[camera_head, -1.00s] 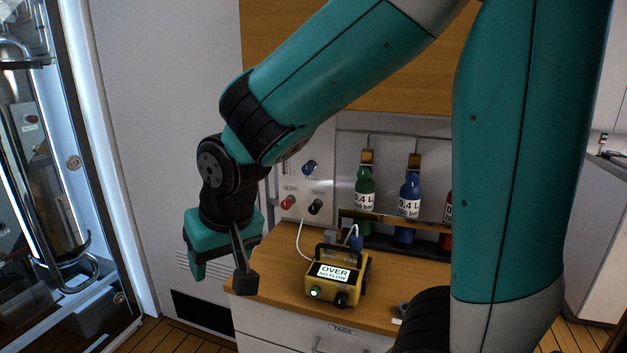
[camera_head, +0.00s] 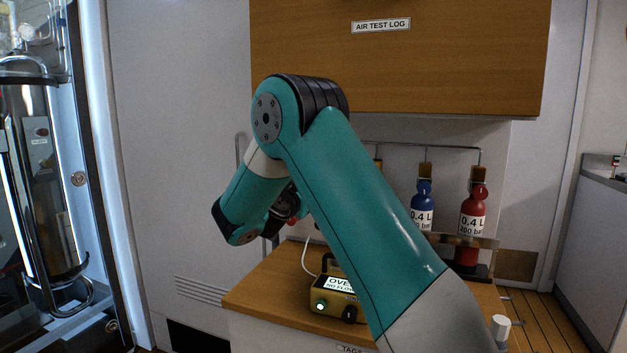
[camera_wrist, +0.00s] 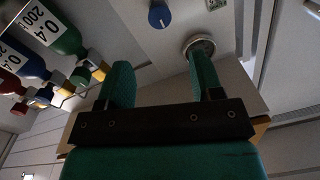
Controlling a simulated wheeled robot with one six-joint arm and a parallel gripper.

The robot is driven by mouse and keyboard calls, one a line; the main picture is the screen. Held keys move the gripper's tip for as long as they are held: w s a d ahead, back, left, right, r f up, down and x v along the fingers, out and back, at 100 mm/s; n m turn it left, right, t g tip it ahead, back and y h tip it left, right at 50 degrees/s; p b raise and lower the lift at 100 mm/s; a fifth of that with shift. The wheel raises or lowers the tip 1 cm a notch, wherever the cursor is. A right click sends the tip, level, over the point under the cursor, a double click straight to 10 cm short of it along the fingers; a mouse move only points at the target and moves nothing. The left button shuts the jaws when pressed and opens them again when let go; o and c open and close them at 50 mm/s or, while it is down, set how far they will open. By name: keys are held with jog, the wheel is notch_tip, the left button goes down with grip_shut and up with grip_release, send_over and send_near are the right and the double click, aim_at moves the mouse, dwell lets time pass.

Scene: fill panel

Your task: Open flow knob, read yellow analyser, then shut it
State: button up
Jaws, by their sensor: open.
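The yellow analyser (camera_head: 320,304) sits on the wooden bench top, partly covered by my arm. Its lit screen shows part of "OVER" and "NO FLOW"; a green light glows on its front. A blue knob with a pale pointer line (camera_wrist: 158,14) is on the panel in the wrist view; its label is not readable. My gripper (camera_wrist: 160,62) has its two teal fingers apart and nothing between them. The blue knob appears beyond the gap between the fingertips, apart from them. In the head view my arm hides the gripper's fingers and most of the panel.
A round gauge-like fitting (camera_wrist: 199,46) shows by the right finger. A blue bottle (camera_head: 423,198) and a red bottle (camera_head: 473,208) stand in a rack; a green bottle (camera_wrist: 62,36) shows in the wrist view. A wooden cabinet (camera_head: 450,60) hangs above. The bench (camera_head: 262,288) is clear at its left.

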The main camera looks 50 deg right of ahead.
jog(key=p+x, duration=0.2)
jog(key=x, duration=0.9)
jog(key=shift+w+d, duration=0.15)
jog(key=shift+d, duration=0.1)
jog(key=c, duration=0.9)
jog(key=shift+f, duration=0.1)
